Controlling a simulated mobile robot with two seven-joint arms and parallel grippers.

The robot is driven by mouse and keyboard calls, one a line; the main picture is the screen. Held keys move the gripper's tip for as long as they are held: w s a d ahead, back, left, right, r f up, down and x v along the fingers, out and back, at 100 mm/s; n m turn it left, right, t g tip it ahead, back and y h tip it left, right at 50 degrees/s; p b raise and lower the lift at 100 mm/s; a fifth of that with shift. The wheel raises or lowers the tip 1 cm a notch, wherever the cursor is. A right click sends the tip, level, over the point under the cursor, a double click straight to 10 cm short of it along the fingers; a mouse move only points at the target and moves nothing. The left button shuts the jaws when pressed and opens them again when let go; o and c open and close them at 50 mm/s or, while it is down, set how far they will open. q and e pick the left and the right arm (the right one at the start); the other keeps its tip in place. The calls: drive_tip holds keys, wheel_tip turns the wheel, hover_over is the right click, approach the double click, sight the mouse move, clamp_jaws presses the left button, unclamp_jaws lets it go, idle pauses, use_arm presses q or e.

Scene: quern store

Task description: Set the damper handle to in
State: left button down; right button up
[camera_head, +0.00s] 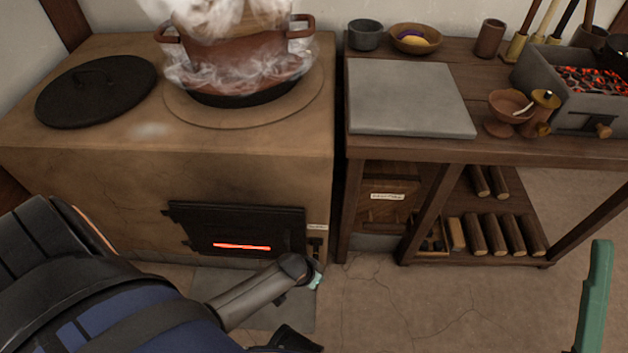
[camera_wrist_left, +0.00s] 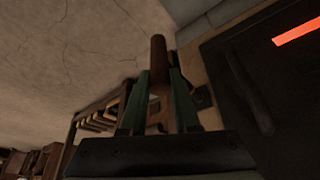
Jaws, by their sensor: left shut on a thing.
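The stove's damper fitting (camera_head: 316,243) is a small dark piece right of the firebox door, under a small pale label. In the left wrist view a brown rod-like handle (camera_wrist_left: 158,56) stands between the green fingers of my left gripper (camera_wrist_left: 158,88), which is shut on it. In the head view my left gripper (camera_head: 316,281) is low at the stove's front right corner, partly hidden by its own wrist. One green finger of my right gripper (camera_head: 597,295) shows at the lower right; its other finger is out of view. The label's writing is too small to read.
The firebox door (camera_head: 236,226) has a glowing slot. A steaming pot (camera_head: 240,75) and a black lid (camera_head: 95,92) are on the stove top. A wooden bench (camera_head: 480,148) with logs below stands at right. The floor between is clear.

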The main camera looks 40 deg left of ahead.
sight(316, 255)
use_arm(q)
drive_tip(key=w+a, duration=0.1)
drive_tip(key=w, duration=0.1)
drive_tip(key=w+a+b, duration=0.1)
drive_tip(key=w, duration=0.1)
drive_tip(key=w+a, duration=0.2)
drive_tip(key=shift+w, duration=0.3)
drive_tip(key=shift+w+a, duration=0.25)
use_arm(e)
drive_tip(key=shift+f, duration=0.8)
use_arm(q)
drive_tip(key=shift+r, duration=0.1)
drive_tip(key=c, duration=0.7)
unclamp_jaws()
drive_tip(key=shift+o, duration=0.2)
use_arm(e)
drive_tip(key=shift+a+r, duration=0.1)
drive_tip(key=shift+r, duration=0.1)
